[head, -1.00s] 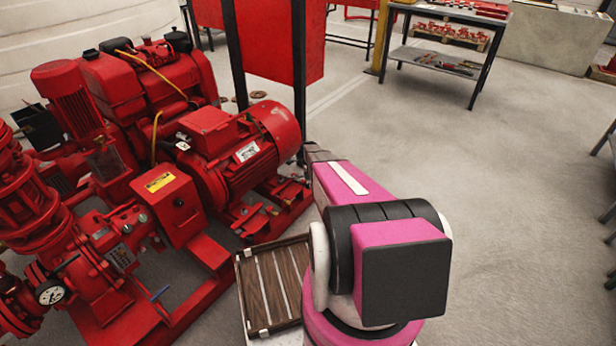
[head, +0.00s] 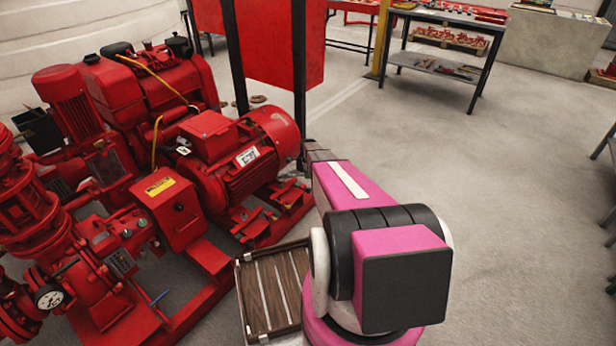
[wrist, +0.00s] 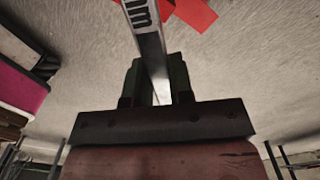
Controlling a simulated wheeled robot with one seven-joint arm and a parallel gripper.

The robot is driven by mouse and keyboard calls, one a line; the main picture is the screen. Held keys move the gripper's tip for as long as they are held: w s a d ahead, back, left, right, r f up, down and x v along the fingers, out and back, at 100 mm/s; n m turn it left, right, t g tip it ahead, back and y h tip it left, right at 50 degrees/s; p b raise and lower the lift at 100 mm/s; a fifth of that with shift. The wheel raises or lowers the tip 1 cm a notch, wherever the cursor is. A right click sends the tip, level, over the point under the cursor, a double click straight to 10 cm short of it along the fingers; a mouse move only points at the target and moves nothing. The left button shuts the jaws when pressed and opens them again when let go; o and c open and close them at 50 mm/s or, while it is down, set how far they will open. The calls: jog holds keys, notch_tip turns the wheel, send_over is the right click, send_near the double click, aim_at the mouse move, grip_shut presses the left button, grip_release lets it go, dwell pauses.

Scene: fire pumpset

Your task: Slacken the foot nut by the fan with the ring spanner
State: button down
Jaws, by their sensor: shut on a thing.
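In the wrist view my gripper (wrist: 160,90) is shut on a flat steel spanner (wrist: 149,42) with dark markings on its shank. The spanner runs up out of the top of the picture, so its ring end is not in view. In the head view the red electric motor (head: 245,155) lies on a red base frame (head: 280,220) left of my arm. Its fan end faces my arm. The foot nut is too small to tell or hidden. My gripper is hidden behind my arm in the head view.
Red pump pipework with a gauge (head: 50,297) stands at the left. A wooden slatted tray (head: 270,285) is beside my arm's base. A dark-framed table (head: 440,70) with tools stands at the back. The floor (head: 510,220) to the right is clear.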

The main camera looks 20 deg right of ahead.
jog(key=shift+r, duration=0.35)
jog(key=shift+s, duration=0.1)
jog(key=s+a+r+m, duration=0.2)
jog(key=s+a+m, duration=0.6)
jog(key=s+m, duration=0.3)
jog(key=shift+a+r, duration=0.3)
jog(key=shift+a, duration=0.05)
jog(key=shift+w+f, duration=0.1)
jog(key=shift+f, duration=0.05)
jog(key=shift+f, duration=2.35)
jog(key=shift+f, duration=1.35)
jog(key=shift+w+d, duration=0.1)
jog(key=shift+d, duration=0.05)
